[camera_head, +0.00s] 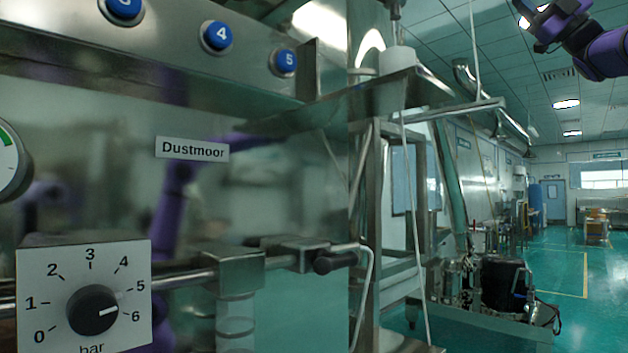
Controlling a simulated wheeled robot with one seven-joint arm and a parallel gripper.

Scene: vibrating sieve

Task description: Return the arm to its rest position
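My purple arm (604,53) reaches in from the right edge at the top right. My gripper (530,22), dark and cut by the top edge, is at its left end, high against the ceiling. It is well apart from the steel machine panel (80,130) on the left. I see nothing clearly held, and the fingers are too small and dark to tell whether they are open or shut. A blurred purple reflection of my arm shows in the panel.
The panel carries blue buttons (216,36), a "Dustmoor" label (192,149), a gauge (10,161) and a bar knob (93,310) pointing near 6. A steel frame (374,200) stands in the middle. Green floor (560,270) is open at the right, beyond a black container (503,284).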

